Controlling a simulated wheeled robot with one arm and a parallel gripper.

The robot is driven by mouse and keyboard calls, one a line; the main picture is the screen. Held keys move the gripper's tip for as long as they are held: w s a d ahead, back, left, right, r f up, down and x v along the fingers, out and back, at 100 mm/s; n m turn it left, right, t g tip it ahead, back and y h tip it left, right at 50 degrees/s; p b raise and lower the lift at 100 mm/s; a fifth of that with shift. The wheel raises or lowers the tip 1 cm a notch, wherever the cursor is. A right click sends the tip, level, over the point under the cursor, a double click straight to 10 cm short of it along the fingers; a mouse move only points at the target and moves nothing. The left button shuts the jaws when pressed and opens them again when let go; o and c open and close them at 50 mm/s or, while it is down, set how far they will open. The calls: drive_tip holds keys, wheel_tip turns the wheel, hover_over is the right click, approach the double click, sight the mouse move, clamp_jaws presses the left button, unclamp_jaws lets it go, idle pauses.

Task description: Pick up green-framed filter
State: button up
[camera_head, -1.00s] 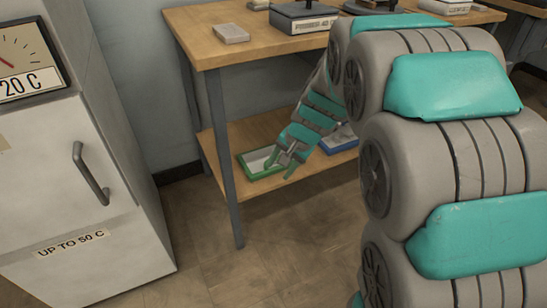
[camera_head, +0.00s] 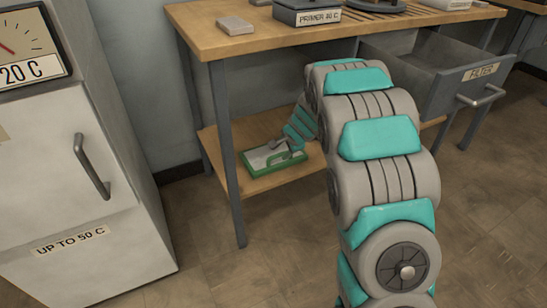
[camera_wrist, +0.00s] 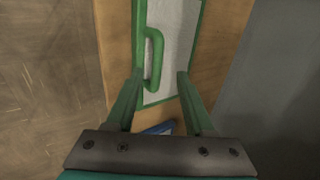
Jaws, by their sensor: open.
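The green-framed filter (camera_head: 266,160) lies flat on the lower wooden shelf of the workbench. It has a pale panel and a green handle along one side. In the wrist view the filter (camera_wrist: 182,40) is ahead, with its handle (camera_wrist: 153,60) standing between the lines of my two fingers. My gripper (camera_wrist: 154,78) is open and empty, its fingertips near the handle's near end. In the head view my gripper (camera_head: 283,150) is over the filter, partly hidden by its own wrist. I cannot tell whether a finger touches the filter.
A blue object (camera_wrist: 160,128) shows at the bottom between my fingers. A bench leg (camera_head: 228,155) stands left of the shelf (camera_head: 290,180). An open drawer (camera_head: 440,80) labelled FILTER sticks out at right. A white cabinet (camera_head: 70,180) stands at left, with open floor between.

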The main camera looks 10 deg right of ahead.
sight(280, 155)
drive_tip(key=x, duration=0.3)
drive_tip(key=shift+d+f, duration=0.1)
drive_tip(key=shift+f, duration=0.35)
drive_tip(key=shift+w+f+b, duration=0.3)
drive_tip(key=shift+w+f, duration=0.05)
clamp_jaws()
idle(0.8)
